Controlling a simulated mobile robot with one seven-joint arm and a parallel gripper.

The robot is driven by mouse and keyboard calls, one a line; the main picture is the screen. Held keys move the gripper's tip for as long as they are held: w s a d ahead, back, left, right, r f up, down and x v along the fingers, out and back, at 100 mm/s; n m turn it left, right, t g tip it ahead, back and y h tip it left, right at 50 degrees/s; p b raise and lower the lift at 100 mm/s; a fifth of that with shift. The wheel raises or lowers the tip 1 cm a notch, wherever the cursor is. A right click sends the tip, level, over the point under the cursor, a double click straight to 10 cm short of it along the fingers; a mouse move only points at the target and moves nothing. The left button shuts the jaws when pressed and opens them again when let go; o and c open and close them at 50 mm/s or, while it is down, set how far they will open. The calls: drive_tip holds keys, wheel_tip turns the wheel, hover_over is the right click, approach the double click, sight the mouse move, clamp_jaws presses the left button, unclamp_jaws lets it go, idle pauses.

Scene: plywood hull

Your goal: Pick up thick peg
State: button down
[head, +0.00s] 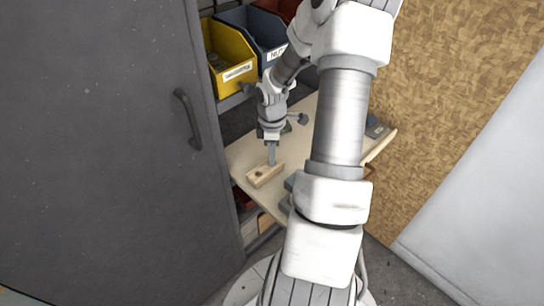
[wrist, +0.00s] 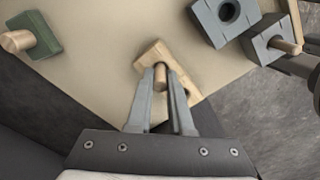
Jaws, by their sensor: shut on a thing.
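A wooden peg (wrist: 160,78), its end facing the camera, sits between the two fingers of my gripper (wrist: 163,77) in the wrist view. My gripper is shut on it. Beneath is a light wooden block (wrist: 152,51), partly hidden by the fingers. The head view shows the same block (head: 260,178) near the front left edge of the shelf board, with a dark spot on top. My gripper (head: 272,160) points down over it; the peg is not distinct there. I cannot tell whether the peg still sits in the block.
A green block with a wooden peg (wrist: 36,38) lies to the left on the board (wrist: 95,60). A grey block with a peg (wrist: 270,38) and a grey block with a hole (wrist: 222,16) are at right. Yellow (head: 230,58) and blue bins stand behind; a dark cabinet door (head: 110,130) is left.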

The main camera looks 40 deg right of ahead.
drive_tip(key=r, duration=0.1)
drive_tip(key=r+p, duration=0.1)
drive_tip(key=r, duration=0.1)
drive_tip(key=s+d+r, duration=0.1)
drive_tip(key=shift+r, duration=0.15)
drive_tip(key=s+d+r+p, duration=0.2)
drive_tip(key=s+d+r, duration=0.4)
drive_tip(key=s+d, duration=0.1)
drive_tip(key=shift+d, duration=0.3)
drive_tip(key=shift+w, duration=0.1)
